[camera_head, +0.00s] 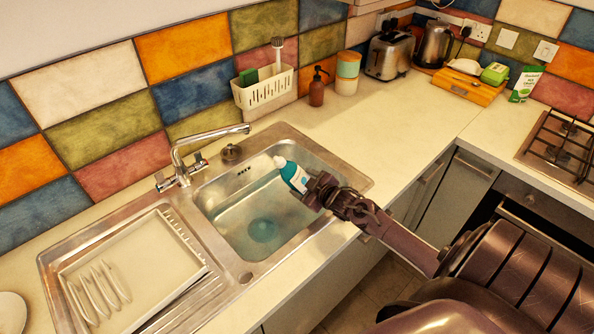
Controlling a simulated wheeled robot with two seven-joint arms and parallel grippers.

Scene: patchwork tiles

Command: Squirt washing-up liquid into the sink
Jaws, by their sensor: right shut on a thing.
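A teal washing-up bottle (296,178) with a white top is held tilted over the sink, its top end pointing up and to the left in the picture. My right gripper (312,189) is shut on it, reaching in from the right. The steel sink basin (228,222) lies below the bottle. A round teal-blue patch (262,229) shows on the basin floor; I cannot tell whether it is liquid or the drain. My left gripper is not in view.
A tap (205,136) arches over the basin's back left. A drainer tray (135,262) sits left. Behind stand a white caddy (265,88) with a brush, a brown pump bottle (317,90) and a jar (347,74). The worktop right of the sink is clear.

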